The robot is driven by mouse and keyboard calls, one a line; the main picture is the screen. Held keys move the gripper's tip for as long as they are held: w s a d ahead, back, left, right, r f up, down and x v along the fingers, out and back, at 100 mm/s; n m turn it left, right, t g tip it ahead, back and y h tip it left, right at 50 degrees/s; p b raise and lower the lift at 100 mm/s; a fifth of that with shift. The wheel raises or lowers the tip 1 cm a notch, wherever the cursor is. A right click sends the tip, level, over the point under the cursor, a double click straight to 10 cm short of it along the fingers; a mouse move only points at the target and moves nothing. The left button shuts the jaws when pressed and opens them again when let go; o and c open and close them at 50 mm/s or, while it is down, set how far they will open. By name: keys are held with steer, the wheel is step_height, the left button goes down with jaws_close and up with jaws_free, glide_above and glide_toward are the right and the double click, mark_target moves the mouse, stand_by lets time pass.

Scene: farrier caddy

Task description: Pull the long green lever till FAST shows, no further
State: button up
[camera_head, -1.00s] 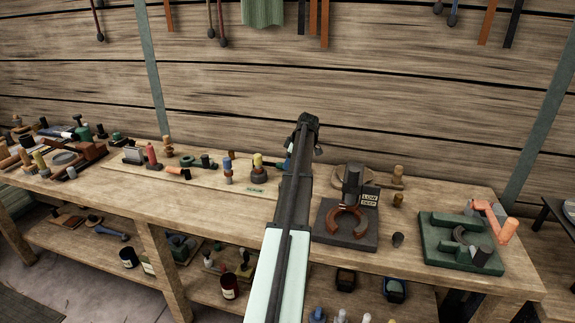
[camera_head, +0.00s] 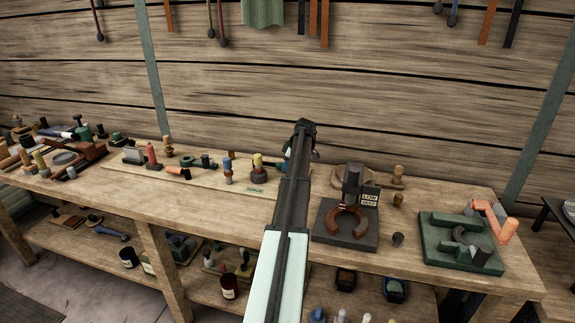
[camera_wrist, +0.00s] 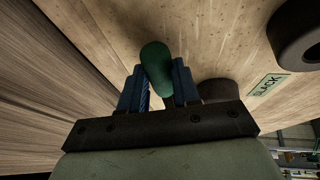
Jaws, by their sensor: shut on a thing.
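In the wrist view the green lever (camera_wrist: 156,62) has a rounded end standing between the two blue fingers of my gripper (camera_wrist: 158,72). The gripper is shut on it. A small green label (camera_wrist: 268,85) beside it reads SLACK. No label reading FAST can be made out. In the head view my arm hides the fingertips and most of the lever. A small green label (camera_head: 254,190) lies on the bench left of my arm, too small to read there.
A dark round part (camera_wrist: 298,38) is close by in the wrist view. In the head view, a dark stand with a horseshoe (camera_head: 346,238) and a green fixture (camera_head: 460,244) sit right of my arm. Several small tools crowd the bench to the left. The plank wall rises behind.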

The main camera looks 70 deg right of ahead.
jaws_close()
steer(key=shift+w+d+n+y, duration=0.1)
steer(key=shift+d+n+y, duration=0.2)
steer(key=shift+d+n, duration=0.6)
steer(key=shift+w+d+n+y, duration=0.1)
steer(key=shift+d+n+y, duration=0.3)
steer(key=shift+d, duration=0.75)
steer(key=shift+w+d+n+y, duration=0.3)
steer(key=shift+w+d+n, duration=0.05)
steer(key=shift+d+n, duration=0.55)
steer(key=shift+w+d+n+y, duration=0.3)
steer(key=shift+w+d+n, duration=0.05)
steer(key=shift+d+n, duration=0.5)
steer(key=shift+a, duration=0.1)
steer(key=o, duration=0.7)
jaws_free()
steer(key=v, duration=1.4)
steer(key=shift+s+f, duration=0.15)
